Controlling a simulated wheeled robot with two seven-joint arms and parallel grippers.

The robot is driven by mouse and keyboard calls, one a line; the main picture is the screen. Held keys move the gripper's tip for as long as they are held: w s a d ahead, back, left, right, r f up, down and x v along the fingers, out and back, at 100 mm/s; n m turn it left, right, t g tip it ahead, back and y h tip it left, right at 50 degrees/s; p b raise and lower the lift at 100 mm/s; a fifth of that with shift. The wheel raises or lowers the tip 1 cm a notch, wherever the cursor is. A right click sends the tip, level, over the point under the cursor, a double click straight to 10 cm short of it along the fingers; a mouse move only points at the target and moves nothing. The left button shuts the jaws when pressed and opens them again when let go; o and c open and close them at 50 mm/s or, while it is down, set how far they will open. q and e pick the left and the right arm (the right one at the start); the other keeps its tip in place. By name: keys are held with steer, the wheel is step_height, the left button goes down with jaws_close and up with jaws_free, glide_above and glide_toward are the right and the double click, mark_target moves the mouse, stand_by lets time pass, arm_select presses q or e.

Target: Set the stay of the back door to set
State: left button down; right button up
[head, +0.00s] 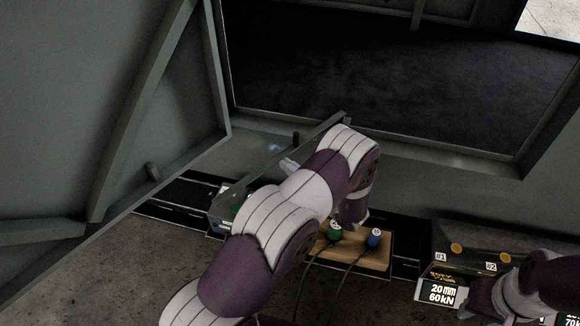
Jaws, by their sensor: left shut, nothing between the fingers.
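The back door seems to be the large grey braced panel (165,95) at the left, standing open beside the dark opening. A thin grey bar (318,129), which looks like the stay, runs slantwise along the sill from the opening's lower edge toward the lower left. A short dark peg (296,138) stands beside it. My left arm crosses the middle and covers part of the sill. The small pale tip of my left gripper (289,164) shows past the arm, shut and empty, close to the bar; whether it touches is unclear. My right gripper is out of view.
A wooden block (375,258) with a green plug (334,231), a blue plug (374,238) and cables lies right of my left arm. A clear-sided tray (222,212) sits left of it. A dark case (470,250) and a lit display (441,293) stand lower right, near my right arm.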

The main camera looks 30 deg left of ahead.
arm_select(q)
steer(key=x, duration=0.7)
steer(key=shift+r, duration=0.25)
steer(key=shift+a, duration=0.1)
